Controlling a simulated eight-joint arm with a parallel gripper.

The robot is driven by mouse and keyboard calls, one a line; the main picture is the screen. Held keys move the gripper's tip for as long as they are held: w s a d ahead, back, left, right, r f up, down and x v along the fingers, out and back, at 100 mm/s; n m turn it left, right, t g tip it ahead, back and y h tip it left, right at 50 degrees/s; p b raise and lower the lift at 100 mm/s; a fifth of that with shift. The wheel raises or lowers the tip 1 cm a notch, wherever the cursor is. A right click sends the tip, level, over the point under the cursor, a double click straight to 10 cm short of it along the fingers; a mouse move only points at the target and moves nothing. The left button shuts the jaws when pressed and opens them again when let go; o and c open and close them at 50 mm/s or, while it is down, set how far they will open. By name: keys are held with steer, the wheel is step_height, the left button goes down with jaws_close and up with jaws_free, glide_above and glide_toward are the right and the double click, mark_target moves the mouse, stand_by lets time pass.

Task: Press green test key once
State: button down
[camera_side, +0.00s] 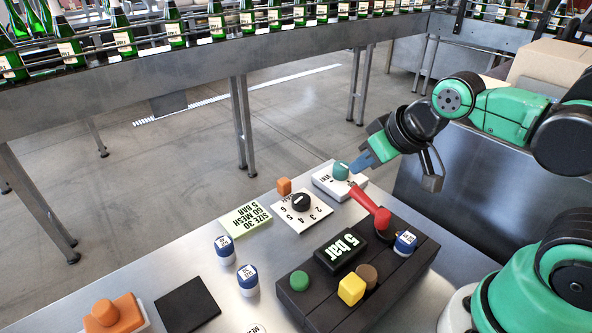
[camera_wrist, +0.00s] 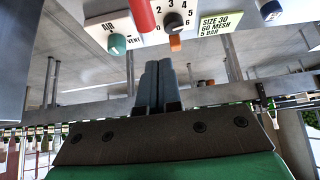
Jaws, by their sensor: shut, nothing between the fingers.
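A round green key (camera_side: 300,281) sits on the near left end of a black block (camera_side: 419,262), left of a yellow cube-like key (camera_side: 351,289) and a brown round key (camera_side: 367,274). My gripper (camera_side: 364,161) is at the far end of the table, beside a teal knob (camera_side: 341,170) on a white plate, well away from the green key. Its fingers are shut together and empty, as the wrist view (camera_wrist: 157,68) shows. Whether the tips touch the teal knob, I cannot tell. The green key is not visible in the wrist view.
A red lever (camera_side: 369,204) rises between my gripper and the block. A numbered dial (camera_side: 301,199), an orange cube (camera_side: 284,185) and blue-and-white caps (camera_side: 224,247) lie around.

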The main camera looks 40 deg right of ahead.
stand_by(0.8)
step_height(320, 180, up, 3)
steer(key=n+y, duration=0.1)
steer(key=n, duration=1)
glide_above(303, 279)
steer(key=shift+f, duration=0.15)
steer(key=shift+f, duration=0.15)
steer(key=shift+f, duration=4.3)
steer(key=shift+f, duration=0.4)
